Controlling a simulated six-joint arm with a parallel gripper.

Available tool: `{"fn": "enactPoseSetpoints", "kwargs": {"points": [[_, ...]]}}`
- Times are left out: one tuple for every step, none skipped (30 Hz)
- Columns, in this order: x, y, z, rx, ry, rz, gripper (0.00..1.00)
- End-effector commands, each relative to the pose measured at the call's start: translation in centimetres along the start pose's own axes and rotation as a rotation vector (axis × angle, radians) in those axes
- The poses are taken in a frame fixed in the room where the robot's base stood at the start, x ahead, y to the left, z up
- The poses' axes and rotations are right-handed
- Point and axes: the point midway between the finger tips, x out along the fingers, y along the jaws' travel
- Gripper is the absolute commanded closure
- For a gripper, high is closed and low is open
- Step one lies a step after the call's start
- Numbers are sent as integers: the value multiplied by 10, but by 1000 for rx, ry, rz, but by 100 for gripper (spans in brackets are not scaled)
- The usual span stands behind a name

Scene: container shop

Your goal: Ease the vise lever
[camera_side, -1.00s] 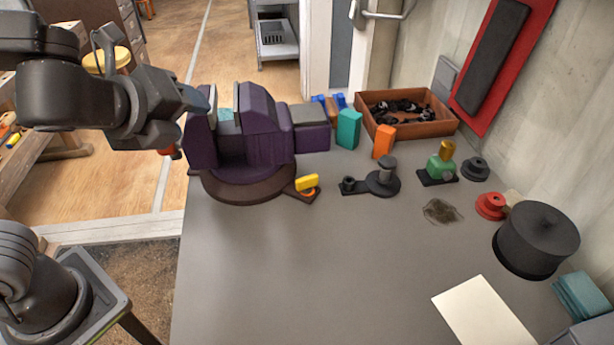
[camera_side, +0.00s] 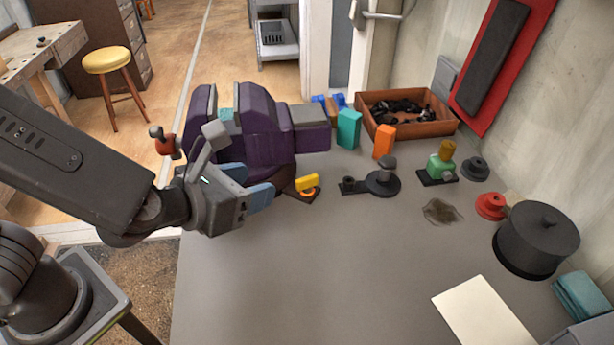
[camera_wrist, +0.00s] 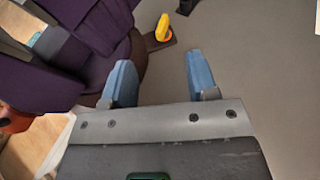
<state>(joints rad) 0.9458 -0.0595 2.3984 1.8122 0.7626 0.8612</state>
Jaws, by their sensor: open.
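The purple vise (camera_side: 262,130) stands on a round dark base at the table's left edge. At its foot a small yellow lever (camera_side: 307,182) sits over an orange ring on a dark tab. A red piece with dark knobs (camera_side: 167,146) sticks out at the vise's left. My gripper (camera_side: 250,183) is open and empty in front of the vise, left of the yellow lever. In the wrist view, the yellow lever (camera_wrist: 162,28) shows beyond the gap between the blue fingertips (camera_wrist: 159,65), apart from them. My gripper hides part of the vise base in the side view.
A teal block (camera_side: 349,129), an orange block (camera_side: 384,141) and a dark fixture with a post (camera_side: 383,183) stand right of the vise. A brown crate (camera_side: 405,95) is behind. The table's front middle is clear.

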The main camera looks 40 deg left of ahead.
Motion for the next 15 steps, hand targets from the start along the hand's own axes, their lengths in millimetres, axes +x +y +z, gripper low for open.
{"fn": "enactPoseSetpoints", "kwargs": {"points": [[4,0,-11,8,5,2,46],[6,0,-14,6,5,3,46],[7,0,-17,4,2,2,46],[8,0,-19,1,1,3,46],[9,0,-20,0,0,2,46],[11,0,-21,-1,-1,2,46],[13,0,-21,-2,0,2,46],[16,0,-21,-3,0,3,46],[20,0,-21,-2,-1,3,46],[24,1,-21,-2,0,5,46],[28,1,-21,-3,0,6,46],[35,1,-21,-2,1,6,46],[40,2,-22,-2,3,6,46],[47,1,-22,-2,3,7,46],[55,1,-21,-3,2,6,46]]}}
